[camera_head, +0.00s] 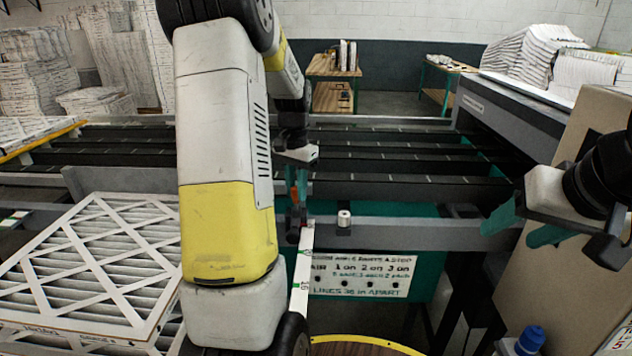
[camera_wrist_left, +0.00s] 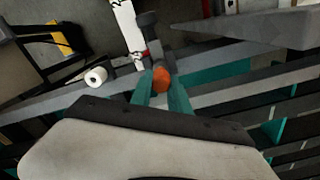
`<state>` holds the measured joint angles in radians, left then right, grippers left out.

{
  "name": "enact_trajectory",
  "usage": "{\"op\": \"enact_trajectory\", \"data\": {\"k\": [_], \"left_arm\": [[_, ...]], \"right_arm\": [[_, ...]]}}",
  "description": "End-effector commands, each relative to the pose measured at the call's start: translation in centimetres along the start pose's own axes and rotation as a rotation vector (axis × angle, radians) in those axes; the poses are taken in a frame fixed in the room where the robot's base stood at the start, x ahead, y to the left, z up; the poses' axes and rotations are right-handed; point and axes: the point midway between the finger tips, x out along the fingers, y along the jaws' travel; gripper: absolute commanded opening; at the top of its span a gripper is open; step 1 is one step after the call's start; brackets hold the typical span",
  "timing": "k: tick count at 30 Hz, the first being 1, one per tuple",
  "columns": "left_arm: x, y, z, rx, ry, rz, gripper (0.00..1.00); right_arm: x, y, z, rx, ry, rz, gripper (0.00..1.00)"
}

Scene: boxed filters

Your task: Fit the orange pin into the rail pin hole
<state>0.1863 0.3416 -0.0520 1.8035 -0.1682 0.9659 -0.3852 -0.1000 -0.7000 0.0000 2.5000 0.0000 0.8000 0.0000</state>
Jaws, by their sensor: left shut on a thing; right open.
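The orange pin (camera_wrist_left: 161,80) is held between the teal fingers of my left gripper (camera_wrist_left: 160,98), which is shut on it. In the head view the orange of the pin (camera_head: 291,188) shows beside the left gripper (camera_head: 297,186), just above the front grey rail (camera_head: 400,228). The rail also shows in the left wrist view (camera_wrist_left: 60,101). A dark upright part stands right by the pin; I cannot tell whether the pin touches it. The pin hole cannot be made out. My right gripper (camera_head: 517,222) is open and empty at the right.
A white roll (camera_head: 344,218) stands on the rail right of my left gripper. A white marked strip (camera_head: 301,270) reaches down from the rail. Framed filters (camera_head: 95,265) lie at left. A blue-capped bottle (camera_head: 530,340) and a large cardboard box (camera_head: 560,270) are at right.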

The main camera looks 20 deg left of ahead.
Motion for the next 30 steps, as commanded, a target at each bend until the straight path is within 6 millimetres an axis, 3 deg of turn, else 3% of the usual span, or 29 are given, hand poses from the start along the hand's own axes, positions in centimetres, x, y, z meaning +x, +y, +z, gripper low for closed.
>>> {"op": "enact_trajectory", "data": {"k": [25, 26, 29, 30], "left_arm": [[2.1, 0.0, 0.0, 0.000, 0.000, 0.000, 0.00], [2.1, 0.0, 0.0, 0.000, 0.001, 0.000, 0.26], [2.1, 0.0, 0.0, 0.000, 0.001, 0.000, 0.45], [2.1, 0.0, 0.0, 0.000, 0.000, 0.000, 0.47]], "right_arm": [[0.0, 0.0, 0.0, 0.000, 0.000, 0.000, 0.55], [0.0, 0.0, 0.0, 0.000, 0.000, 0.000, 0.55], [0.0, 0.0, 0.0, 0.000, 0.000, 0.000, 0.55], [0.0, 0.0, 0.0, 0.000, 0.000, 0.000, 0.55]]}}
